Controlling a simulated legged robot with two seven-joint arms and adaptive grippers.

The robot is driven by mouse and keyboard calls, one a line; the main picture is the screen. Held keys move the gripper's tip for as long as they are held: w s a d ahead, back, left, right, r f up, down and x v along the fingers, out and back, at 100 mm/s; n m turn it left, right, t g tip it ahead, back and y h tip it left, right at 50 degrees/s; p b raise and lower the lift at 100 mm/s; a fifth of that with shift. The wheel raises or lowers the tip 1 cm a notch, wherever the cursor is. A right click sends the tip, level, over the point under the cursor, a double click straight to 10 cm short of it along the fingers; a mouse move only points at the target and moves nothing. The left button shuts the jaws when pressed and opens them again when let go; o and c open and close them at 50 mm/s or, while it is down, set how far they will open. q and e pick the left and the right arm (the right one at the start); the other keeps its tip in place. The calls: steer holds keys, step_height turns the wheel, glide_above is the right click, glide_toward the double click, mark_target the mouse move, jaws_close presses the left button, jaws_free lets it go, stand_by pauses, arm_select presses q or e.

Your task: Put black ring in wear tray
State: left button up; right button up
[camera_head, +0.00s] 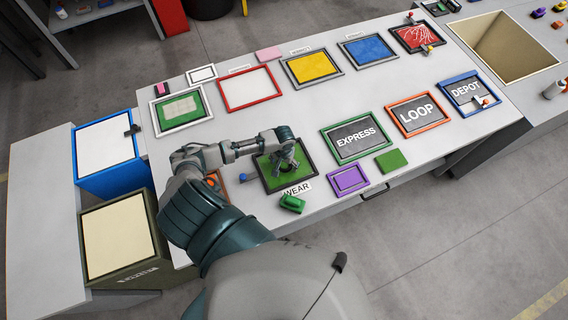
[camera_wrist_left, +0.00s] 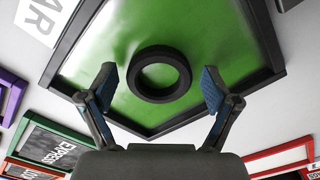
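The wear tray (camera_head: 266,182) is a dark-framed tray with a green floor, beside a white "WEAR" label (camera_head: 297,189). It fills much of the left wrist view (camera_wrist_left: 110,118). The black ring (camera_wrist_left: 160,97) lies on the green floor inside the frame in the left wrist view. My left gripper (camera_wrist_left: 158,88) is open, with one finger on each side of the ring and a gap to both. In the head view my left gripper (camera_head: 286,165) is over the tray and largely hides the ring. My right gripper is not in view.
A green block (camera_head: 292,203) and a purple tray (camera_head: 348,180) are near the wear tray. The "EXPRESS" (camera_head: 338,154), "LOOP" (camera_head: 443,127) and "DEPOT" (camera_head: 454,84) trays stand to the right. A blue bin (camera_head: 82,147) and an olive bin (camera_head: 110,274) stand at the left.

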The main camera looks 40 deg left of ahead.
mark_target(284, 165)
arm_select(q)
step_height(284, 165, up, 12)
steer(key=shift+r, duration=0.15)
stand_by(0.6)
steer(key=shift+s, duration=0.1)
stand_by(0.4)
